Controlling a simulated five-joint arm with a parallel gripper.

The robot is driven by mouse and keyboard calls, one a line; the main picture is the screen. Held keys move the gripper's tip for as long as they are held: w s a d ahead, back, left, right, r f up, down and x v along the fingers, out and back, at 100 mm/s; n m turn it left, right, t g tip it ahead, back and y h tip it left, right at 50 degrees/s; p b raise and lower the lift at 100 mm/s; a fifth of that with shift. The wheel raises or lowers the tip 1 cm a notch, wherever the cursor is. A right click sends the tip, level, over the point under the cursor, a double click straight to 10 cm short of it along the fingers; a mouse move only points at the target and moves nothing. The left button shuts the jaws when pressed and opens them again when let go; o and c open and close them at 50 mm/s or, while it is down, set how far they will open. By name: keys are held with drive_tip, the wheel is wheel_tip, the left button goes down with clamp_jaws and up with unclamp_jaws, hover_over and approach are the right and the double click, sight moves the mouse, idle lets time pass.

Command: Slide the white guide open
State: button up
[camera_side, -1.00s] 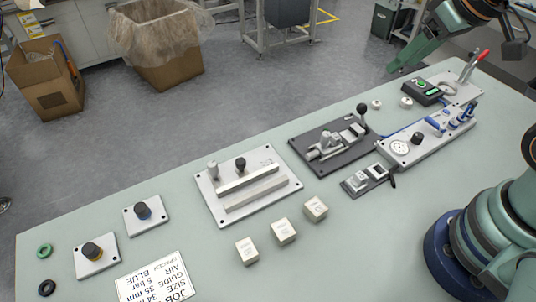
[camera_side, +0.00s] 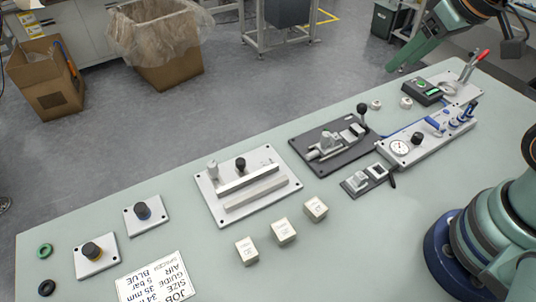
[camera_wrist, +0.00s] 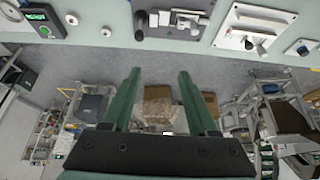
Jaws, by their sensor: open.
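The guide plate (camera_side: 248,186) is a pale plate at the middle of the table, with two parallel light rails (camera_side: 256,193), a black knob (camera_side: 240,164) and a grey post (camera_side: 212,171). The rails lie side by side with a narrow gap. In the wrist view the plate (camera_wrist: 232,40) is at the upper right. My gripper (camera_wrist: 158,76) is open and empty, with two green fingers apart. In the side view my gripper (camera_side: 404,60) is high at the upper right, well away from the guide plate.
A dark clamp fixture (camera_side: 310,165) with an upright black-knobbed lever stands right of the guide plate. Several cream blocks (camera_side: 283,232) lie in front. A gauge panel (camera_side: 430,138) and a red-handled clamp (camera_side: 475,66) are farther right.

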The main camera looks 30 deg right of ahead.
drive_tip(key=w+a+r+m+g, duration=0.1)
drive_tip(key=w+a+m, duration=0.1)
drive_tip(key=w+a, duration=0.3)
drive_tip(key=m+g, duration=0.5)
drive_tip(key=m, duration=0.2)
hover_over(241, 160)
wheel_tip(241, 160, down, 12)
wheel_tip(241, 160, down, 11)
drive_tip(key=shift+a+r, duration=0.1)
clamp_jaws()
idle(0.4)
